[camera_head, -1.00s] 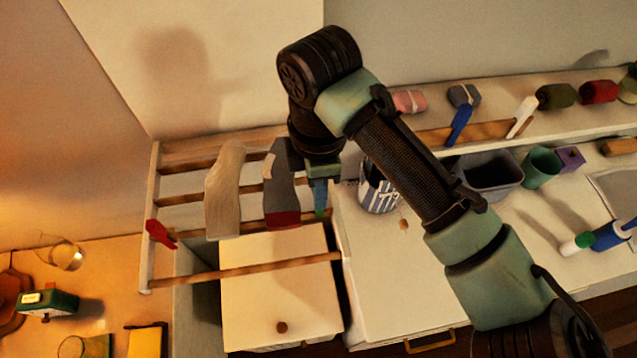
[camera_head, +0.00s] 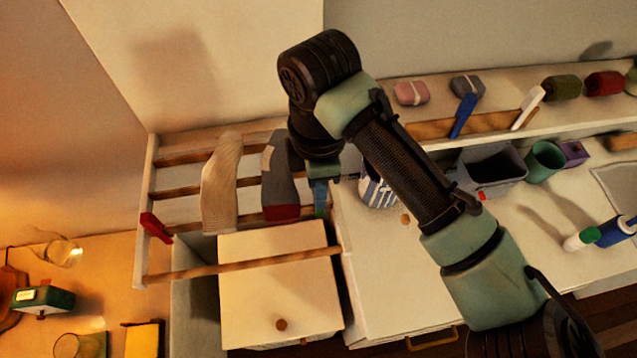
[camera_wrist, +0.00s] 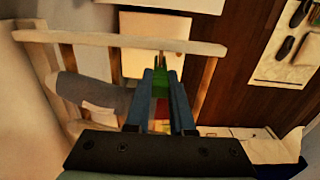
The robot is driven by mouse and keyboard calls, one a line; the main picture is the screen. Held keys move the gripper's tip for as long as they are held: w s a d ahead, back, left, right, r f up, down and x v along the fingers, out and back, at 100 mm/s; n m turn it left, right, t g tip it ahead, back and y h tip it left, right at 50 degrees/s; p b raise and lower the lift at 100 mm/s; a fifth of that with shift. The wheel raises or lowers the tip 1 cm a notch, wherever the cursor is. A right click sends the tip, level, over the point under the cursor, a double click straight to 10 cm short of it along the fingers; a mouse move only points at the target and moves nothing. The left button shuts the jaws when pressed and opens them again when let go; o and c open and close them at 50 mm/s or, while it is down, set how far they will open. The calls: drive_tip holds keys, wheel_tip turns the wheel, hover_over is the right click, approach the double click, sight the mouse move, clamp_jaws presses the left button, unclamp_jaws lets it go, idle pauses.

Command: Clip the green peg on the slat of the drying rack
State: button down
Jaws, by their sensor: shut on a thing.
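My gripper (camera_head: 321,196) points down at the right end of the drying rack, just right of the grey sock. It is shut on the green peg (camera_wrist: 160,88), which shows between the blue fingers in the wrist view, its tips pointing away from me. In the head view the peg is mostly hidden by the fingers. The drying rack (camera_head: 147,215) has a pale frame and several brown wooden slats, such as the front slat (camera_head: 190,273). The peg is close to the slats' right ends; I cannot tell whether it touches one.
A beige sock (camera_head: 219,185) and a grey sock with red toe (camera_head: 278,180) hang on the rack. A red peg (camera_head: 156,227) sits on its left side rail. A cream cabinet (camera_head: 275,290) stands below. A striped pot (camera_head: 376,191) is close right of my gripper.

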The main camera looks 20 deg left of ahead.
drive_tip(key=shift+f+b, duration=0.45)
drive_tip(key=shift+f, duration=0.3)
drive_tip(key=c, duration=0.7)
unclamp_jaws()
wheel_tip(320, 180, up, 13)
drive_tip(key=shift+b, duration=0.85)
